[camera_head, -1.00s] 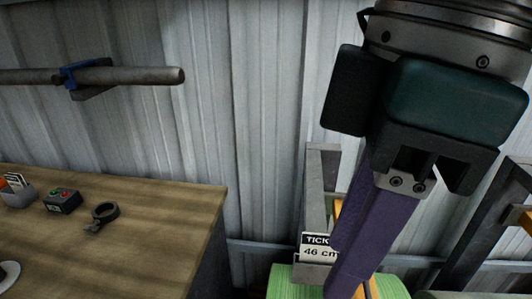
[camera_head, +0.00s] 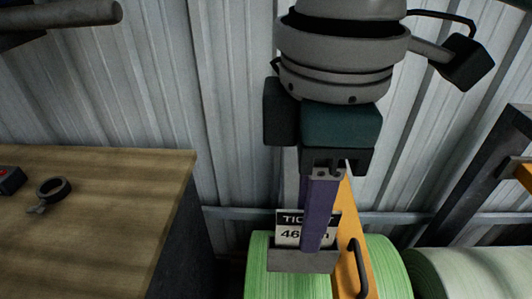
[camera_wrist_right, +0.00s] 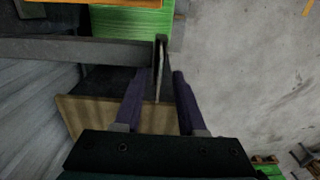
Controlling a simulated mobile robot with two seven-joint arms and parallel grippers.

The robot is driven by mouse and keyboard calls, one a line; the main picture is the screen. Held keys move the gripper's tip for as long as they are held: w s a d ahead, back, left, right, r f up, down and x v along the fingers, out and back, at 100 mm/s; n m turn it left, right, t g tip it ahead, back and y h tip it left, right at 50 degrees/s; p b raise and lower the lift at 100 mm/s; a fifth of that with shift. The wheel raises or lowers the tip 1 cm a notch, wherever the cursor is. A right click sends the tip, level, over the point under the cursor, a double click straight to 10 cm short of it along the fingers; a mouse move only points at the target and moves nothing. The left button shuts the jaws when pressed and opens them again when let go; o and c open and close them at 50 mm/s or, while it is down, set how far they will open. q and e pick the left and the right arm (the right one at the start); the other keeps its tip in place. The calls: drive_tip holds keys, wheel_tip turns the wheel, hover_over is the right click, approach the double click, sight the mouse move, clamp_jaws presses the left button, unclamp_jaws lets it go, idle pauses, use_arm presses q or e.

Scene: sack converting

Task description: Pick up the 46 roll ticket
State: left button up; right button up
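The 46 cm ticket (camera_head: 287,236) is a white card with a black header, upright in a grey holder (camera_head: 290,262) in front of a green roll (camera_head: 262,278). My right gripper (camera_head: 318,248) points down over the ticket and hides part of its lettering. In the right wrist view, the purple fingers (camera_wrist_right: 159,75) are apart. A thin upright plate (camera_wrist_right: 159,62), seen edge-on, stands between them; it looks like the ticket or its holder. Contact with it cannot be told. My left gripper is not in view.
An orange bar with a dark handle (camera_head: 357,265) stands just right of the ticket. A pale roll (camera_head: 475,272) lies further right. A wooden table (camera_head: 110,215) with a black ring clamp (camera_head: 52,190) is at left. A corrugated wall (camera_head: 225,120) is behind.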

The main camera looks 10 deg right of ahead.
drive_tip(key=shift+f, duration=0.6)
clamp_jaws()
